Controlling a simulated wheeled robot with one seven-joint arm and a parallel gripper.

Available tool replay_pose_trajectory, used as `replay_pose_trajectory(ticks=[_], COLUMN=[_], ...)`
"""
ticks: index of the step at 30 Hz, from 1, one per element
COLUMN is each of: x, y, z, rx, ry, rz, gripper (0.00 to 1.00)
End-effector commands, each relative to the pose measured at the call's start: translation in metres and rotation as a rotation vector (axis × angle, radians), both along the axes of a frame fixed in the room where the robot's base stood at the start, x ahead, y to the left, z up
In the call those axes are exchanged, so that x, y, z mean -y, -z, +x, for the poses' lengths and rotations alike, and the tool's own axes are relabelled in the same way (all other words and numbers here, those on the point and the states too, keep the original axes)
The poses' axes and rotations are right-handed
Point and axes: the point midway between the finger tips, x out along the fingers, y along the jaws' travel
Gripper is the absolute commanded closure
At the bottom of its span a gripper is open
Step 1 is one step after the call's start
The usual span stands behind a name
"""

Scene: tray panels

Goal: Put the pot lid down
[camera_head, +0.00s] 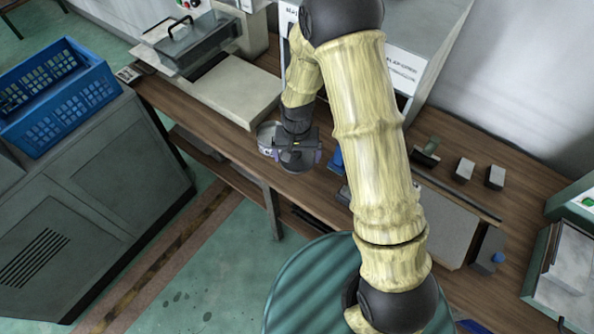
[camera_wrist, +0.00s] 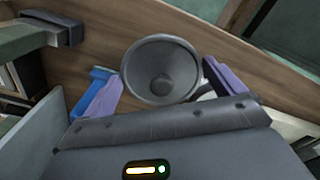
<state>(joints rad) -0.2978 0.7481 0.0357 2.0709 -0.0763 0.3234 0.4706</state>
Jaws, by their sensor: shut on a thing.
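The pot lid (camera_wrist: 160,62) is a round, dark grey disc with a raised centre, seen face-on in the wrist view. It sits between the two purple-padded fingers of my gripper (camera_wrist: 162,84), which is shut on it.
The wooden bench (camera_head: 215,128) has a bare strip along its front left. A pale flat-topped machine (camera_head: 230,92) stands behind it. Small blocks (camera_head: 464,170) and a grey plate (camera_head: 445,225) lie to the right. A blue crate (camera_head: 60,100) rests on the cabinet at left.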

Motion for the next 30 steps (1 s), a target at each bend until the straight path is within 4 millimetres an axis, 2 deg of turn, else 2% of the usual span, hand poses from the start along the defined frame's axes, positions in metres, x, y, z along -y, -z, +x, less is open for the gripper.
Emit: replay_pose_trajectory(ticks=[7,20,30], x=[0.000,0.000,0.000], y=[0.039,0.047,0.084], z=[-0.001,0.000,0.000], rx=[-0.004,-0.001,-0.002], ry=[-0.002,-0.001,0.000], rz=[-0.002,-0.001,-0.001], gripper=[0.27,0.27,0.27])
